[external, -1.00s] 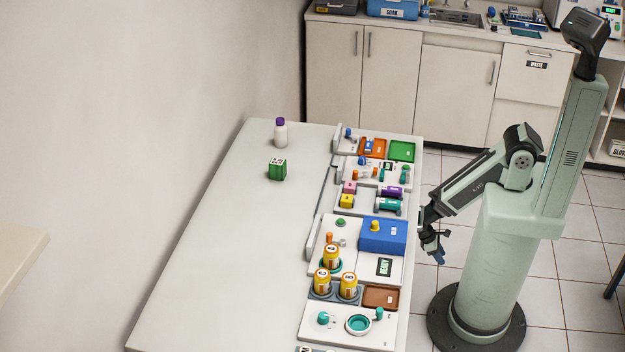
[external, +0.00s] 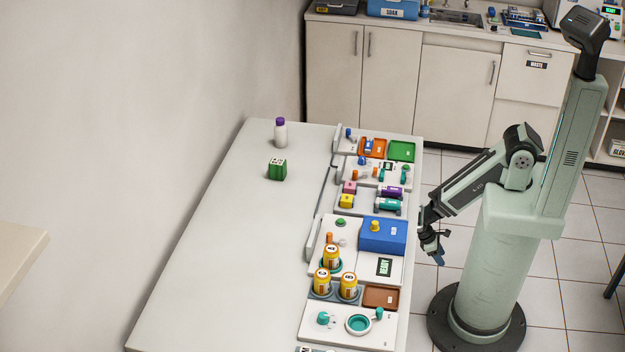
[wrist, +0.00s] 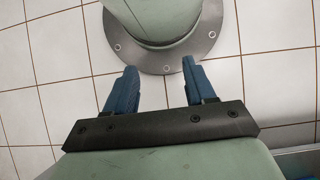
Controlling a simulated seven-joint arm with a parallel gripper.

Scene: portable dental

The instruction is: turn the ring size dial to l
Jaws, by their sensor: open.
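The panel at the near end of the table carries a small teal knob (external: 323,318) and a round teal ring (external: 358,324) with a teal lever (external: 379,313) beside it. Which of these is the ring size dial I cannot tell, and any size letters are too small to read. My gripper (external: 438,257) hangs beside the table's right edge, apart from everything on it. In the wrist view my gripper (wrist: 158,78) is open and empty, its two blue fingers spread above the tiled floor and my round base.
Yellow-orange jars (external: 330,257) stand behind the near panel, with a brown tray (external: 380,297) beside them. A blue box (external: 383,235) is farther back. A green block (external: 277,169) and a purple-capped bottle (external: 281,133) stand left. The table's left part is clear.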

